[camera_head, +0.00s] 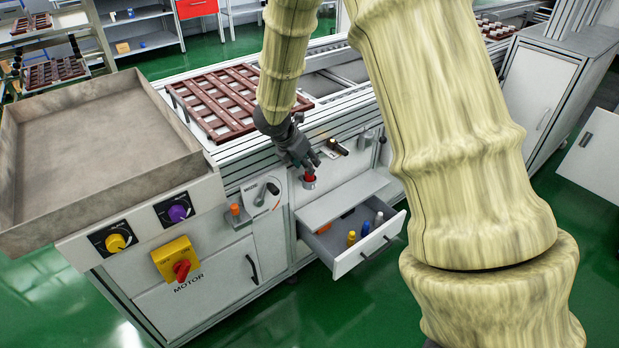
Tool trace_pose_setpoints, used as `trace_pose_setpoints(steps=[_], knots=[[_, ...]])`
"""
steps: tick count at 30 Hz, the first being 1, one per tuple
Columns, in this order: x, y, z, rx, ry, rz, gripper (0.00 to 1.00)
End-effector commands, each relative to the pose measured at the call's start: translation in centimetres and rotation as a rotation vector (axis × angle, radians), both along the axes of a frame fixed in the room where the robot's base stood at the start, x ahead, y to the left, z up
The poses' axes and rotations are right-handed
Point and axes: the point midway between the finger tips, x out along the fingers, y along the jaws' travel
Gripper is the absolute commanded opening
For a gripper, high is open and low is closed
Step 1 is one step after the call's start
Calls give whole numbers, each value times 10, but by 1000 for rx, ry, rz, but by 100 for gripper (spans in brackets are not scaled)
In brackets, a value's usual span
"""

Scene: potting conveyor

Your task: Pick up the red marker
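A small red object (309,178) sits in a round grey fitting on the front panel of the conveyor machine. It could be the red marker or a red knob; it is too small to tell. My gripper (309,164) is dark grey and points down just above this red object. Whether its fingers touch the object, and how far apart they are, cannot be made out. An open white drawer (342,263) below and to the right holds small orange (323,228), yellow (351,238), blue (365,229) and white (378,218) objects.
A brown slatted tray (205,112) lies on the conveyor behind my gripper. An orange-topped post (235,209) and a lever panel (262,193) stand to the left. A large grey bin (100,180), yellow and purple knobs and a red motor switch (182,269) are further left.

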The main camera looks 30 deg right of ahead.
Motion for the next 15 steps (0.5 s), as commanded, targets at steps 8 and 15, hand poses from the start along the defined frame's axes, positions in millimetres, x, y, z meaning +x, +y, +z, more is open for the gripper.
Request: trace_pose_setpoints(steps=[8, 15], knots=[[6, -17, -32, 0, 1, 2, 34], [7, -18, -33, 0, 0, 1, 34]])
